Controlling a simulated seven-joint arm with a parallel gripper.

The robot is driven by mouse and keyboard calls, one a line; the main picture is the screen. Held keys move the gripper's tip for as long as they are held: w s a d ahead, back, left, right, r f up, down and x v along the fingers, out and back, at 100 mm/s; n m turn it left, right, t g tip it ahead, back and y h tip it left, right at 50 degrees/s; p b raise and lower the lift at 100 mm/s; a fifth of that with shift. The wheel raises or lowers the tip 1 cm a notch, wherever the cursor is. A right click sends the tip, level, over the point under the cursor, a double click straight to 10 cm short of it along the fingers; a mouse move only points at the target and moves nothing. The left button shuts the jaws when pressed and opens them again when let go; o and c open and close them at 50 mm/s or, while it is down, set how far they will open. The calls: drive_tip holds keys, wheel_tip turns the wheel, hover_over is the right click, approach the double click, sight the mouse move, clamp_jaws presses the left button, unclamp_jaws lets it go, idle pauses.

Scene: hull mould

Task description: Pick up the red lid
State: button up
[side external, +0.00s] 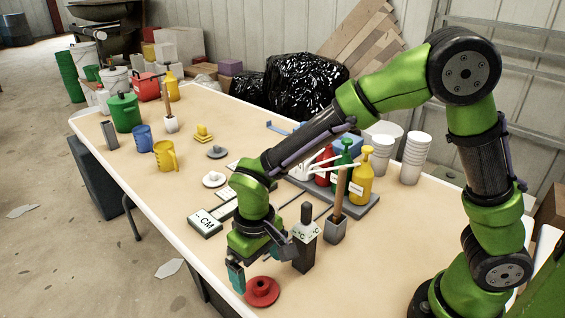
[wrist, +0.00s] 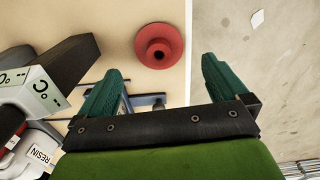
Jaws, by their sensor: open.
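The red lid (side external: 262,291) is a round disc with a raised knob, lying on the table near its front edge. In the wrist view the red lid (wrist: 159,45) shows knob towards me, beyond the fingertips and roughly between their lines. My gripper (side external: 255,262) is open and empty, with teal fingers pointing down beside and above the lid, to its upper left in the side view. In the wrist view my gripper (wrist: 158,75) has its two fingers wide apart. The right finger lies past the table edge, over the floor.
A dark meter marked °C (side external: 305,238) stands close to my gripper's right. The table (side external: 330,285) is bare right of the lid.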

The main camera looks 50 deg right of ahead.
sight(261, 283)
drive_tip(key=shift+d+f, duration=0.1)
drive_tip(key=shift+f, duration=3.1)
drive_tip(key=shift+c, duration=0.2)
drive_tip(key=c, duration=1.1)
drive_tip(key=shift+o, duration=0.2)
drive_tip(key=shift+r, duration=0.15)
